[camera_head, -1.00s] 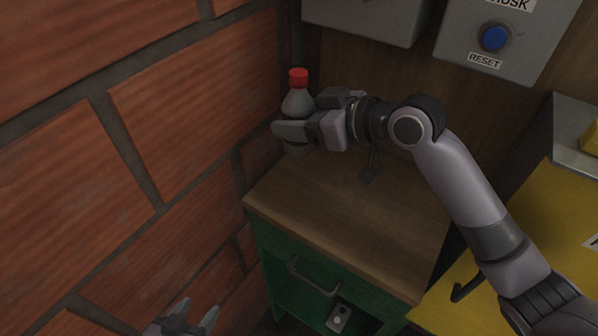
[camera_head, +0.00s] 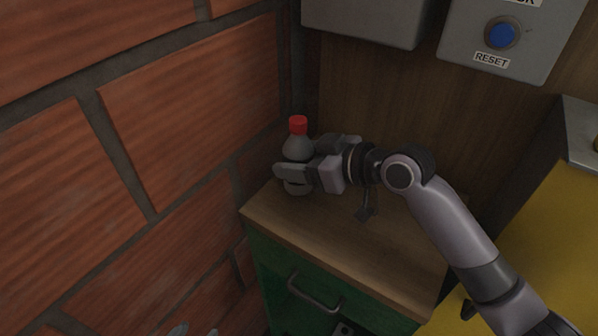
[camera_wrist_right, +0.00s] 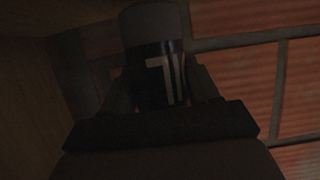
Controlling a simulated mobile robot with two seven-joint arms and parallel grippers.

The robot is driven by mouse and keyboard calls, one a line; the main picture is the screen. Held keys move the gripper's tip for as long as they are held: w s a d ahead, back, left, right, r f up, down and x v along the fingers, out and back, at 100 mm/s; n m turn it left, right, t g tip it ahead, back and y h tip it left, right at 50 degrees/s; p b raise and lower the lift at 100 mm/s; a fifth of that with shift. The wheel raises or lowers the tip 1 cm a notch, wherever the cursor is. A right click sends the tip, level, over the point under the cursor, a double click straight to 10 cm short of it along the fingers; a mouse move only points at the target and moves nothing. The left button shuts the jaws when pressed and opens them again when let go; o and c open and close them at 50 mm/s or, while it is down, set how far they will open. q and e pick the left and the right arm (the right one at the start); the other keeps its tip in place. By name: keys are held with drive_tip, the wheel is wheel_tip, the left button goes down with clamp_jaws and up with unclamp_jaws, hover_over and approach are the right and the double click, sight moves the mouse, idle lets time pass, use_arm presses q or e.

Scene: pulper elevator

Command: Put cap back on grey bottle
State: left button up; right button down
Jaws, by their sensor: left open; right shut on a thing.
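The grey bottle (camera_head: 297,150) stands upright above the back left corner of the wooden cabinet top, with the red cap (camera_head: 298,124) on its neck. I cannot tell how firmly the cap sits. My right gripper (camera_head: 296,174) is shut around the bottle's body from the right. The bottle's base is close to the wood; I cannot tell if it touches. In the dark right wrist view the bottle (camera_wrist_right: 155,45) shows between the fingers. Only the tips of my left gripper (camera_head: 193,331) show at the bottom edge of the head view, open and away from the bottle.
The brick wall (camera_head: 100,150) runs close along the left of the bottle. The wooden top (camera_head: 350,245) of the green cabinet is clear at the front. A grey box with a blue reset button (camera_head: 501,36) is on the back wall. A yellow surface (camera_head: 545,250) lies to the right.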

drive_tip(key=shift+f+b, duration=0.5)
drive_tip(key=shift+f, duration=0.45)
use_arm(q)
drive_tip(key=shift+f, duration=0.85)
use_arm(e)
drive_tip(key=shift+r, duration=0.15)
drive_tip(key=c, duration=0.7)
unclamp_jaws()
drive_tip(key=shift+f, duration=0.25)
drive_tip(key=o, duration=0.4)
drive_tip(key=shift+o, duration=0.2)
